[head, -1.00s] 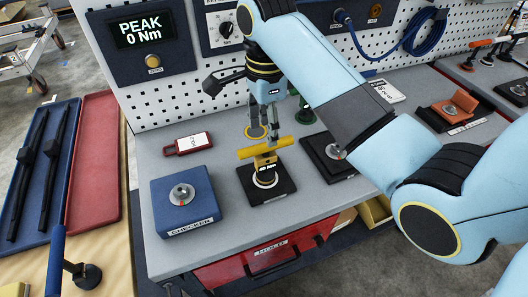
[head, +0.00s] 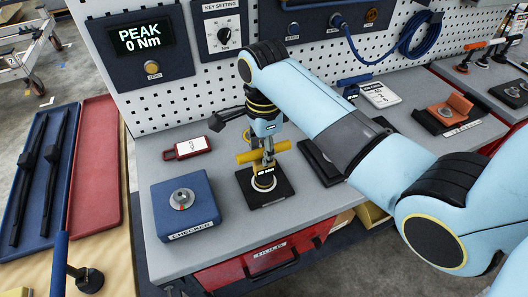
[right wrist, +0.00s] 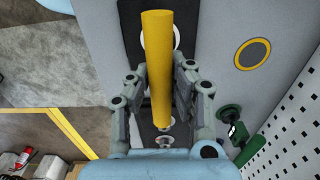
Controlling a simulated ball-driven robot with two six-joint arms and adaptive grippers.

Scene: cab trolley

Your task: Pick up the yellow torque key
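The yellow torque key (head: 249,156) stands in a black holder block (head: 279,193) on the grey bench, its yellow crossbar lying level above a dark labelled body. My right gripper (head: 268,158) points down from above, with its fingers at the crossbar. In the right wrist view the yellow bar (right wrist: 157,50) runs between the two fingers of the gripper (right wrist: 160,82). The fingers stand apart on either side of it, with a gap showing on the right; contact on the left is unclear. My left gripper is not in view.
A blue checker box (head: 184,207) stands left of the key, with a red-framed tag (head: 188,148) behind it. A black block (head: 318,165) sits to the right, partly behind my arm. A pegboard (head: 200,105) with a torque display (head: 140,42) rises behind the bench.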

